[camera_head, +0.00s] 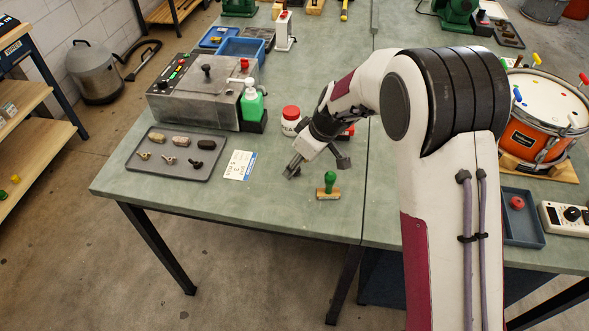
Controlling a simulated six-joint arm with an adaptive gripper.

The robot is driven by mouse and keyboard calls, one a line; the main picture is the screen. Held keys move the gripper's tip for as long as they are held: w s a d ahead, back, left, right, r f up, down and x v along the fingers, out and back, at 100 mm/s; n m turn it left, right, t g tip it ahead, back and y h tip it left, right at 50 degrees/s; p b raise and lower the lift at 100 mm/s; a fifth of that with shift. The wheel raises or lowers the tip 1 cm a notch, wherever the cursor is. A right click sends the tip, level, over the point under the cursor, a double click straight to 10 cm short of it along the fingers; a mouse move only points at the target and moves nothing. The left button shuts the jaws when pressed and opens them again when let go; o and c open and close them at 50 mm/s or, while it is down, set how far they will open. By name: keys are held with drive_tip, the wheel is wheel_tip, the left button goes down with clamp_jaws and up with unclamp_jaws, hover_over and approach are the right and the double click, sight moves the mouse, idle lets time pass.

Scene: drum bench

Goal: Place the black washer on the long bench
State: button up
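The long bench (230,211) is a grey-green worktop on dark legs. A dark grey tray (168,173) lies on its left part. In the tray's back row, a small black piece (206,145) sits at the right end; it may be the black washer, but it is too small to be sure. My gripper (316,167) is low over the bench, right of the tray and the white card. Its two dark fingers are spread apart, and I see nothing between them. The arm hides part of the bench behind it.
A white card (240,165) lies beside the tray. A metal machine (203,95) and green bottle (252,104) stand behind. The front-left bench strip is clear.

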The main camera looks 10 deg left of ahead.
drive_tip(key=shift+w+a+f, duration=0.15)
drive_tip(key=shift+a+f, duration=0.05)
drive_tip(key=shift+f, duration=0.4)
drive_tip(key=c, duration=0.8)
